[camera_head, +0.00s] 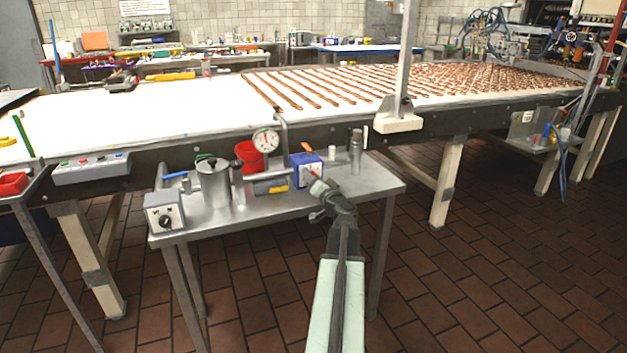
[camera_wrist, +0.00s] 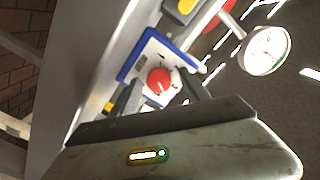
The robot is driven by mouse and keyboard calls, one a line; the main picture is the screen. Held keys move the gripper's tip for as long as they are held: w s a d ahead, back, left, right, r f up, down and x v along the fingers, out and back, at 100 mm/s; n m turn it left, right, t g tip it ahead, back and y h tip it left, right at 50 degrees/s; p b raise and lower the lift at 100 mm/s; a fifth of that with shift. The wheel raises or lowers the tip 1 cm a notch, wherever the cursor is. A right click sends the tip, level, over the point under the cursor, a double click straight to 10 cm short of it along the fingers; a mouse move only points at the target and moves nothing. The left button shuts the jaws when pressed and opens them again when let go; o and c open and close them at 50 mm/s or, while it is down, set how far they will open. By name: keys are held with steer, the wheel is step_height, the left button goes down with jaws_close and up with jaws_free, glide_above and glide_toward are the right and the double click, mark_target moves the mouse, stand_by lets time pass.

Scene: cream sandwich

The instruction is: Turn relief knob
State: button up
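The red knob (camera_wrist: 159,80) sits on the white face of a blue box (camera_wrist: 128,69), with dark markings around it. I take it to be the relief knob. In the head view the blue box (camera_head: 299,162) stands on the steel side table, and my gripper (camera_head: 312,181) is close in front of its face. In the wrist view my gripper (camera_wrist: 160,93) is open. Its two dark fingers stand apart on either side of the knob, with nothing seen held. I cannot tell whether the fingers reach the face.
The steel table (camera_head: 370,183) also holds a steel pot (camera_head: 213,184), a red bucket (camera_head: 249,158), a grey dial box (camera_head: 164,213) and a steel cylinder (camera_head: 356,152). A round gauge (camera_head: 266,140) stands behind. The conveyor (camera_head: 200,103) runs behind the table.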

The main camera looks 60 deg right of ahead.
steer(key=v, duration=0.7)
steer(key=shift+s+a, duration=0.25)
steer(key=shift+a, duration=0.05)
